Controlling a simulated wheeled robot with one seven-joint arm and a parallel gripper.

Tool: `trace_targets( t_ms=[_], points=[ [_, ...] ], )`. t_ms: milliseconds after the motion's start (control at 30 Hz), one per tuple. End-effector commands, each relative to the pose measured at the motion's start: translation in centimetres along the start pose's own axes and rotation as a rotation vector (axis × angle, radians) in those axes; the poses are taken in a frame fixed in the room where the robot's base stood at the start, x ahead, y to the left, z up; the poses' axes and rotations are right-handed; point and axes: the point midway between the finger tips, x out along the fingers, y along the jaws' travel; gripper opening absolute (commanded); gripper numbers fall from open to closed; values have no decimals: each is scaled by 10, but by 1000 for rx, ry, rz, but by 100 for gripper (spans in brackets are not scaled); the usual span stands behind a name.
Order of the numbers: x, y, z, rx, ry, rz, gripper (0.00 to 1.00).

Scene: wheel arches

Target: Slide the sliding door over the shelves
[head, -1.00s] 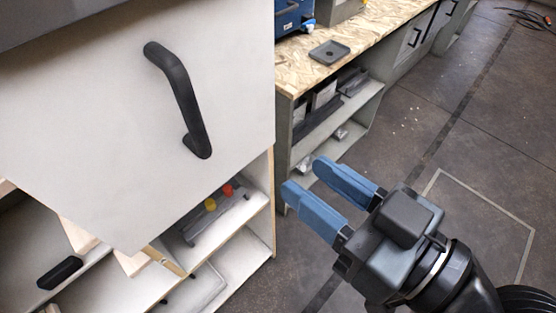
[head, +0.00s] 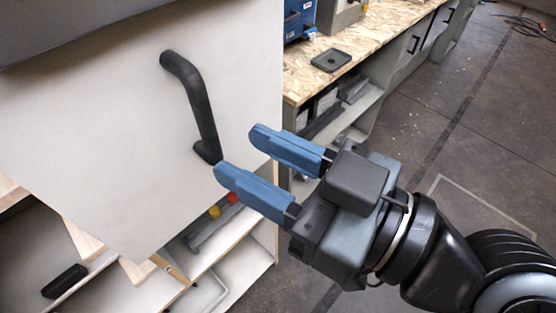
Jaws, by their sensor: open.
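The sliding door (head: 110,130) is a large pale panel at the left of the head view, with a black bar handle (head: 192,105) near its right side. Behind and below it the shelves (head: 235,262) show, partly covered by the door. My gripper (head: 240,155) has two blue fingers, open and empty. Its fingertips point left, close to the lower end of the handle in the picture. I cannot tell whether a finger touches the door or handle.
A wood-topped workbench (head: 385,30) with a small black tray (head: 331,60) stands behind at the right. Red and yellow items (head: 214,211) sit on a shelf below the door. A black drawer handle (head: 64,281) is at the lower left. The floor (head: 490,130) at right is mostly clear.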

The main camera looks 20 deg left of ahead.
Motion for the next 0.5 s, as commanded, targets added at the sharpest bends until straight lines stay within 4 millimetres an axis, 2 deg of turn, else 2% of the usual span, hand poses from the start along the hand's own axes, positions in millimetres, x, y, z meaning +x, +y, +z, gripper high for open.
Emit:
trace_targets(
  t_ms=[100, 300, 500],
  points=[
    [20, -1, -2, 1, 0, -4, 42],
    [46, -1, -1, 1, -1, -3, 42],
    [58, -1, 0, 1, 0, -1, 42]
  ],
)
